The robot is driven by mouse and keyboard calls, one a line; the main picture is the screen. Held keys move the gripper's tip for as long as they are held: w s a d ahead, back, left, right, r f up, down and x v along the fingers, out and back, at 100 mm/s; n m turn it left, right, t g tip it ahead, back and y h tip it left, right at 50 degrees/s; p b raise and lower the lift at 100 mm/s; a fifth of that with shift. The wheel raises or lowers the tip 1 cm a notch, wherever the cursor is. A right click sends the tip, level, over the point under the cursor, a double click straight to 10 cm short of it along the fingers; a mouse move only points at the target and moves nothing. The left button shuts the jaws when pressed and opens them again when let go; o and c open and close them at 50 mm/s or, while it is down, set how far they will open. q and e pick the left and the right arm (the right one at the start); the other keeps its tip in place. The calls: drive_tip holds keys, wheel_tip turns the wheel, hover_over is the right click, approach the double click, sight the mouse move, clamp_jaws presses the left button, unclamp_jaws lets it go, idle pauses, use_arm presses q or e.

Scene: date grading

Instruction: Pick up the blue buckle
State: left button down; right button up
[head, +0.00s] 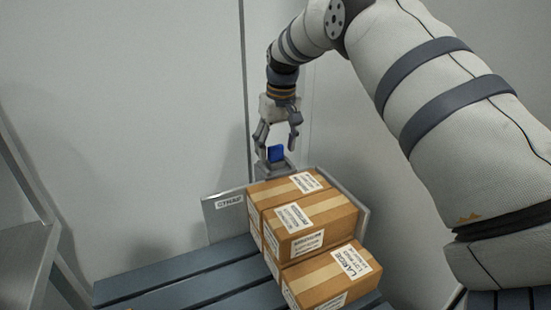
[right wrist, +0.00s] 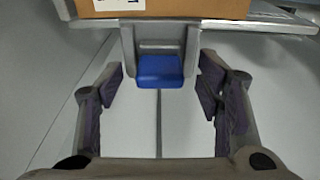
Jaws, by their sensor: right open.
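The blue buckle (head: 276,153) is a small blue block seated in a grey holder (head: 268,170) behind the stacked boxes. In the right wrist view the buckle (right wrist: 160,71) sits at the top centre, with its holder (right wrist: 128,42) around its far side. My right gripper (head: 277,147) is open and points down at the buckle, its fingers to either side of it in the head view. In the right wrist view the open fingers of the right gripper (right wrist: 161,84) lie left and right of the buckle, with gaps on both sides. My left gripper is not in view.
Several cardboard boxes (head: 325,221) are stacked on a blue-grey slatted surface (head: 165,285), close in front of the holder. A grey panel labelled "GTMAP" (head: 222,222) stands left of them. A grey shelf (head: 22,262) is at the left. Pale walls close off the back.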

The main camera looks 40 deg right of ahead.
drive_tip(key=shift+w+d+f, duration=0.1)
drive_tip(key=shift+w+f, duration=0.1)
drive_tip(key=shift+f, duration=0.8)
drive_tip(key=shift+r, duration=0.1)
drive_tip(key=c, duration=1.3)
